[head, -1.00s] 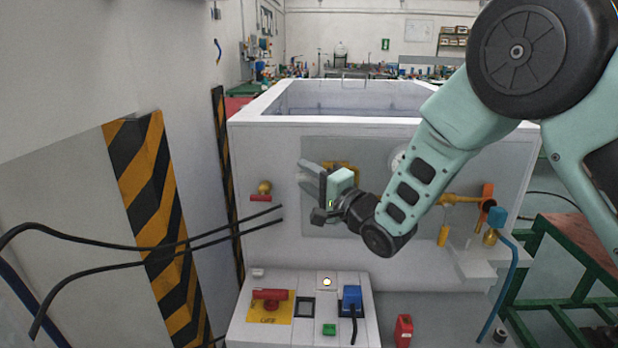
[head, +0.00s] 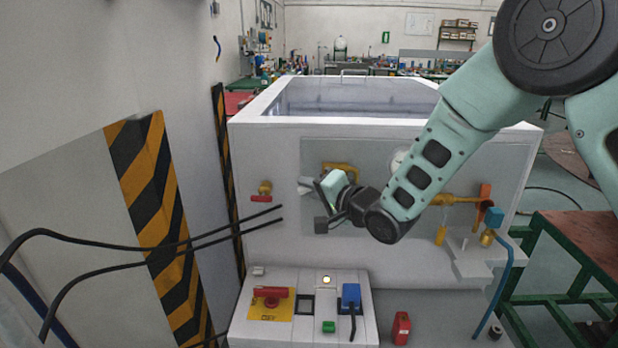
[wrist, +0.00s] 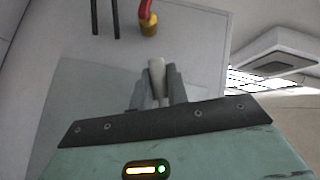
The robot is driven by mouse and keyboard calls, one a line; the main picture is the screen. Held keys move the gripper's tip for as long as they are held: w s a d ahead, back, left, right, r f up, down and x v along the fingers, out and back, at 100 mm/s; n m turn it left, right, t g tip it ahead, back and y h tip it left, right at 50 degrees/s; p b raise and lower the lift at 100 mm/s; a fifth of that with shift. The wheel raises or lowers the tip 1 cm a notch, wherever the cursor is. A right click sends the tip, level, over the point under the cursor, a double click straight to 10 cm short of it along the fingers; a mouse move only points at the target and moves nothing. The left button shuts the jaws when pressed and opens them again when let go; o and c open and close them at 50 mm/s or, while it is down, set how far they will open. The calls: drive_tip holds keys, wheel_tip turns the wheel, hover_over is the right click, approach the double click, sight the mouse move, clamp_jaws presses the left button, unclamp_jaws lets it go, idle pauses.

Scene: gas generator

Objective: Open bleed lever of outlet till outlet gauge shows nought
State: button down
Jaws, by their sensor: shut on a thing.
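My gripper (head: 308,187) is at the left part of the grey panel (head: 318,152) on the white cabinet's front, pointing left. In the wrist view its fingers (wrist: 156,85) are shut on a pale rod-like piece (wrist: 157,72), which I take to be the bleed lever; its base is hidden. A yellow pipe fitting (head: 350,172) shows just behind the gripper. A round white gauge (head: 396,160) is mostly covered by my arm, so its reading cannot be seen. Left of the panel, a brass valve with a red handle (head: 264,191) also shows in the wrist view (wrist: 148,22).
Two black cables (head: 215,237) reach across from the left toward the cabinet. A control box (head: 262,335) with a red switch stands below the panel. An orange lever (head: 484,200) and a blue-topped valve (head: 494,218) are at the right. A green-framed bench (head: 575,245) stands farther right.

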drive_tip(key=d+f+n+g+h+p, duration=0.3)
drive_tip(key=d+n+h+p, duration=0.2)
drive_tip(key=h, duration=0.5)
drive_tip(key=shift+d+f+n+p, duration=0.25)
drive_tip(key=shift+f+n+p, duration=0.05)
drive_tip(key=shift+n+p, duration=0.35)
drive_tip(key=shift+s, duration=0.1)
drive_tip(key=c, duration=1.4)
unclamp_jaws()
drive_tip(key=shift+o, duration=0.2)
drive_tip(key=p+v, duration=0.1)
drive_tip(key=v, duration=1.6)
drive_tip(key=shift+r, duration=0.2)
